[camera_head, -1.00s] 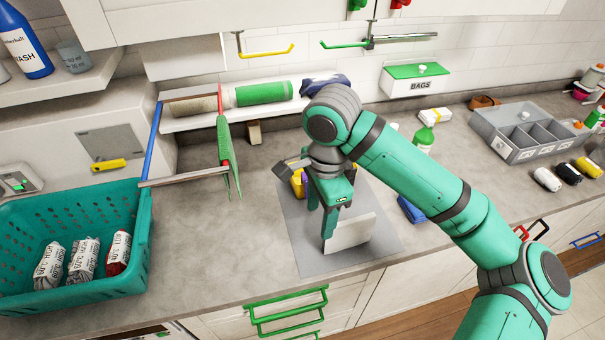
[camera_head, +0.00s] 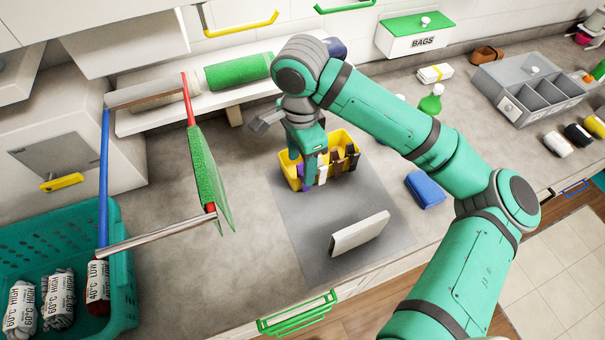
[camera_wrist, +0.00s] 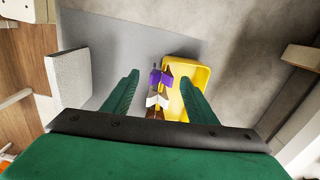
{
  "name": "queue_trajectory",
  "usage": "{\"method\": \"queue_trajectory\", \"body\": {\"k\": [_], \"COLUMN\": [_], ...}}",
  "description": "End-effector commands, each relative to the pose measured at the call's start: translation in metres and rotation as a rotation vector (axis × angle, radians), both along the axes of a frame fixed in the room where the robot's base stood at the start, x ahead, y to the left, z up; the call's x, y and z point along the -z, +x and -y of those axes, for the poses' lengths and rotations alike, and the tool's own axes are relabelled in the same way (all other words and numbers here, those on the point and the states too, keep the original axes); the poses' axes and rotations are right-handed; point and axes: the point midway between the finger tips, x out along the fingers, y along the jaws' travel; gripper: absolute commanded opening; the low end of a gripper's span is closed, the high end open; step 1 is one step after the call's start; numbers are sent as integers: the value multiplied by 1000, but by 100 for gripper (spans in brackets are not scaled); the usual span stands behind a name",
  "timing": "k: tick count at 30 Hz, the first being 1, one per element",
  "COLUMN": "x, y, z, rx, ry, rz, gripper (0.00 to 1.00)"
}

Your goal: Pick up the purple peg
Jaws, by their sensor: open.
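The purple peg (camera_wrist: 163,77) shows in the wrist view between my two open fingers, at the end of a row of pegs on the side of a yellow tub (camera_wrist: 197,74). A white peg (camera_wrist: 157,99) and a brown one are beside it, nearer my palm. In the head view the yellow tub (camera_head: 343,146) stands on a grey mat (camera_head: 310,215), and a bit of the purple peg (camera_head: 300,171) shows by my fingers. My gripper (camera_head: 312,178) is open, pointing down at the tub's left end. It holds nothing; whether a finger touches the peg is unclear.
A pale block (camera_head: 359,233) stands on the mat in front of the tub. A blue block (camera_head: 426,190) lies to the right. The counter between is clear.

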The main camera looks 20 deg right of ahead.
Motion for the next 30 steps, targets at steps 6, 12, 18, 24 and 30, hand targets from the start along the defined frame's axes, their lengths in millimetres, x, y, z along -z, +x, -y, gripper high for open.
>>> {"method": "queue_trajectory", "body": {"k": [6,12,18,24,30], "x": [17,38,63,68,68], "y": [0,3,4,4,4], "z": [1,5,8,8,8], "rx": [0,1,3,3,3], "ry": [0,0,0,-1,0], "rz": [0,-1,-1,1,1], "gripper": [52,52,52,52,36]}}
